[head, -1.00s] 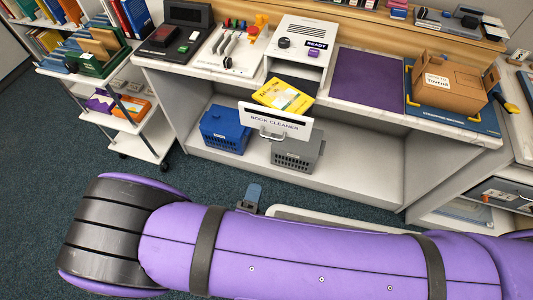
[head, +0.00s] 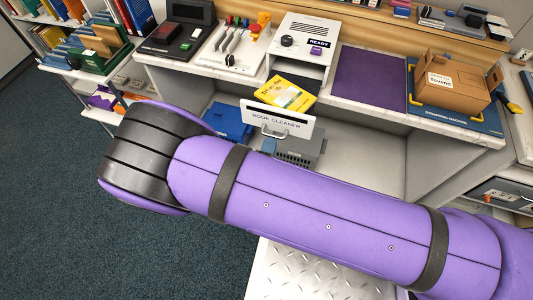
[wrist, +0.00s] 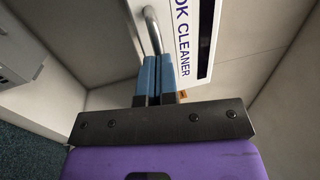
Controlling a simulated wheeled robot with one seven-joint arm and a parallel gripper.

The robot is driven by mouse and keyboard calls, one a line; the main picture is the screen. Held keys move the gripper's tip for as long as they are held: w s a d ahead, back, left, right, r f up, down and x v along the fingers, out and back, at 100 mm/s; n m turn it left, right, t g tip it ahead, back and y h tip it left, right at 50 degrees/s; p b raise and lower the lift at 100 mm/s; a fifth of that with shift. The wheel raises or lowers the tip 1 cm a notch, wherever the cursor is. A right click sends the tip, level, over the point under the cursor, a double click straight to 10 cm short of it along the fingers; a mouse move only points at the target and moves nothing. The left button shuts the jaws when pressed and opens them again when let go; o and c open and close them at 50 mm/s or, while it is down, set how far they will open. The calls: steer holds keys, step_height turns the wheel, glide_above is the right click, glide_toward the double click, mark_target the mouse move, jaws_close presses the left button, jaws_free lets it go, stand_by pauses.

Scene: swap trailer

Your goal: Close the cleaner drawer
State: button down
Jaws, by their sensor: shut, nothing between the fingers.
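The cleaner drawer (head: 290,122) is pulled out from under the white book cleaner unit (head: 305,35). Its white front reads "BOOK CLEANER" and carries a metal handle (head: 272,132). A yellow book (head: 283,92) lies tilted at the open drawer, above the front. In the wrist view the front (wrist: 192,45) stands upright close ahead, and the handle (wrist: 152,30) is right at my fingertips. My gripper (wrist: 155,60) is shut and empty, its blue fingers together. I cannot tell whether they touch the handle. In the head view, my purple arm hides most of the gripper.
A blue basket (head: 228,122) and a grey basket (head: 300,147) stand on the shelf below the drawer. A purple mat (head: 370,75) and a cardboard box (head: 455,85) are on the counter to the right. A white shelf cart (head: 100,120) stands at the left. The carpet at the lower left is clear.

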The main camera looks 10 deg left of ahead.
mark_target(279, 127)
steer(key=shift+w, duration=0.15)
steer(key=w, duration=0.7)
steer(key=w+d, duration=0.1)
steer(key=w, duration=1.4)
steer(key=shift+w+d, duration=0.1)
steer(key=shift+d, duration=0.3)
steer(key=shift+w+r, duration=0.1)
steer(key=shift+w, duration=0.3)
steer(key=shift+w+r, duration=0.1)
steer(key=shift+r, duration=0.05)
steer(key=shift+s, duration=0.25)
steer(key=s+f, duration=0.1)
steer(key=s, duration=0.3)
steer(key=s+f, duration=0.1)
steer(key=s, duration=0.4)
steer(key=s+f, duration=0.1)
steer(key=s, duration=0.4)
steer(key=shift+a, duration=0.35)
